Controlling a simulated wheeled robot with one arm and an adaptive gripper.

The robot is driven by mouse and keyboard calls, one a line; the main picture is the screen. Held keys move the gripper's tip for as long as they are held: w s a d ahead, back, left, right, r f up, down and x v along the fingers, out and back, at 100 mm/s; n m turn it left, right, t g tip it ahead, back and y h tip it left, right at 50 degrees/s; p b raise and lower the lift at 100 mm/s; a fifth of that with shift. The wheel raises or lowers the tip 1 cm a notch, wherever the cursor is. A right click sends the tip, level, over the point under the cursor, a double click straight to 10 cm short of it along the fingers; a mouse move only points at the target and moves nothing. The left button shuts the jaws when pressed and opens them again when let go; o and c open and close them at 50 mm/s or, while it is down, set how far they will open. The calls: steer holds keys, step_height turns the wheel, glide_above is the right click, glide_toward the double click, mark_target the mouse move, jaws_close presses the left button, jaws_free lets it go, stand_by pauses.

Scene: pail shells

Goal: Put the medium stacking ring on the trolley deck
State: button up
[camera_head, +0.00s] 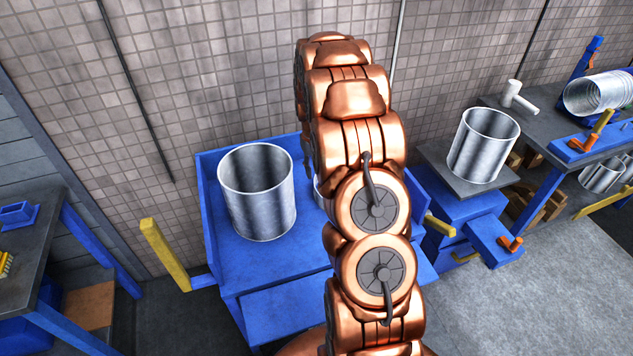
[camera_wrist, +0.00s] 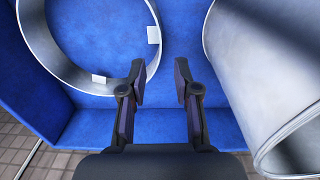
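A wide, low metal ring (camera_wrist: 72,74) with white tags on its inner wall lies on the blue deck at the left of the wrist view. It looks like the stacking ring, but I cannot confirm its size. In the head view only a sliver (camera_head: 319,190) shows beside my arm. My gripper (camera_wrist: 160,82) is open and empty above the deck, between the ring and a tall metal shell (camera_wrist: 250,85). That shell stands upright at the left of the blue deck (camera_head: 262,252) in the head view (camera_head: 257,195). My arm hides the gripper there.
Blue raised walls edge the deck, with a yellow post (camera_head: 165,255) at its left. Another upright shell (camera_head: 484,147) stands on a grey plate (camera_head: 445,168) to the right. The right bench holds a lying shell (camera_head: 597,93) and a white mallet-shaped thing (camera_head: 518,97). Grey floor (camera_head: 560,270) is clear at right.

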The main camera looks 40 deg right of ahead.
steer(key=shift+r, duration=1.45)
